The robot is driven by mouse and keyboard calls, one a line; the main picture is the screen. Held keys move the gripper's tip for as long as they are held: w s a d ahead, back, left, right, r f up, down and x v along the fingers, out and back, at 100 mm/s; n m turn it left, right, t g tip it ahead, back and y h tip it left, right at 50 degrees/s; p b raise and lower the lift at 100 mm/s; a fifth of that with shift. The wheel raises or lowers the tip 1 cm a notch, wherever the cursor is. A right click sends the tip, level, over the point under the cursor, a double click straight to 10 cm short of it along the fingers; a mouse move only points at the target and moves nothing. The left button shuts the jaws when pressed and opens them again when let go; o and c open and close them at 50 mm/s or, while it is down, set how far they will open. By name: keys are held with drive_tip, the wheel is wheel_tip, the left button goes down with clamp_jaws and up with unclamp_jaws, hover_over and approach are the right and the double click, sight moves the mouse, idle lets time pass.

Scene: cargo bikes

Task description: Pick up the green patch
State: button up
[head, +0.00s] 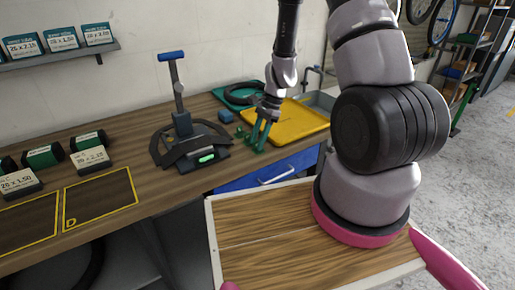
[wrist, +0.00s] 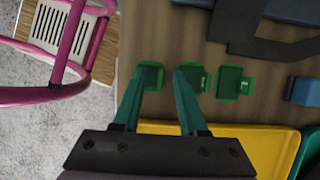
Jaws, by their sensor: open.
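Several small green patches lie in a row on the wooden bench in the wrist view: a left one (wrist: 152,76), a middle one (wrist: 199,80) and a right one (wrist: 233,83). My gripper (wrist: 161,73) points down over the row with its teal fingers open. The left fingertip overlaps the left patch and the right fingertip overlaps the middle patch. Nothing is held between the fingers. In the head view my gripper (head: 259,140) is at the bench beside the yellow tray, and a green patch (head: 240,131) shows just left of it.
A yellow tray (head: 300,122) lies right of my gripper. A blue block (head: 225,116) and a teal tray (head: 236,92) are behind. A dark stand with a blue handle (head: 172,56) is to the left. A pink frame (wrist: 72,45) shows in the wrist view.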

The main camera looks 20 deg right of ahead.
drive_tip(key=shift+c, duration=0.4)
clamp_jaws()
drive_tip(key=shift+r, duration=0.1)
